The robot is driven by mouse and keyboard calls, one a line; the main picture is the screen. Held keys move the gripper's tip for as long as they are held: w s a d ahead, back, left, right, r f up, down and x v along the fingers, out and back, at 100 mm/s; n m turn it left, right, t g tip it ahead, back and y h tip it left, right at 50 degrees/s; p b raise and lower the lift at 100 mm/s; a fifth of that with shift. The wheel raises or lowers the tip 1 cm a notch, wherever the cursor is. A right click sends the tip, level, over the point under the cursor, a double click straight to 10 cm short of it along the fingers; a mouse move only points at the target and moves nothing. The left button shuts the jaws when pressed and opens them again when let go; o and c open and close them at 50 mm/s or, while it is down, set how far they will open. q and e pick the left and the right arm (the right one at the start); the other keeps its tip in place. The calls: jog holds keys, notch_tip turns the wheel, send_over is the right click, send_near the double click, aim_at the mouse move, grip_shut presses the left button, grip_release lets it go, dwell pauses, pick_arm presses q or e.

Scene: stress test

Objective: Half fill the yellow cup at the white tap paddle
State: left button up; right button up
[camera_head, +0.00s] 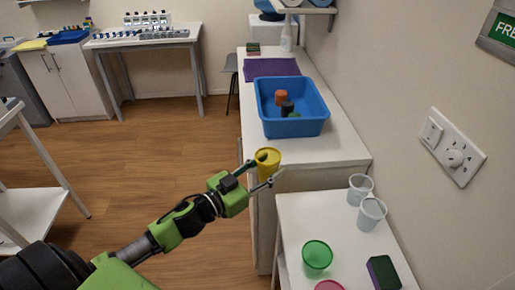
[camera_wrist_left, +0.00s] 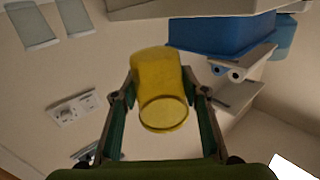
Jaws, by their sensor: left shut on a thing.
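The yellow cup (camera_head: 267,158) is held upright, or nearly so, by my left gripper (camera_head: 269,167), just beyond the front end of the white counter. The left wrist view shows the cup (camera_wrist_left: 158,85) between the two fingers of my left gripper (camera_wrist_left: 160,88), which press on its sides. I cannot make out whether anything is in the cup. A white and blue unit (camera_head: 266,28) stands past the far end of the counter, partly cut off. I cannot clearly make out the white tap paddle. My right gripper is not in view.
A blue tub (camera_head: 312,128) with several small items stands on the white counter (camera_head: 350,153), before a purple mat (camera_head: 271,67). A nearer white table (camera_head: 290,218) holds clear cups (camera_head: 371,213), a green cup (camera_head: 317,257) and a dark block (camera_head: 383,272). Open wooden floor (camera_head: 165,125) lies left.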

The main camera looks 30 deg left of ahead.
pick_arm(q)
jog(key=s+d+r+n+t+y, duration=0.1)
jog(key=s+d+r+n+y, duration=0.2)
jog(key=s, duration=0.8)
jog(key=d+r+y, duration=0.2)
jog(key=d, duration=0.2)
jog(key=shift+r+n+y, duration=0.35)
jog(key=shift+n+y, duration=0.05)
jog(key=shift+w, duration=0.1)
jog(key=shift+a, duration=0.2)
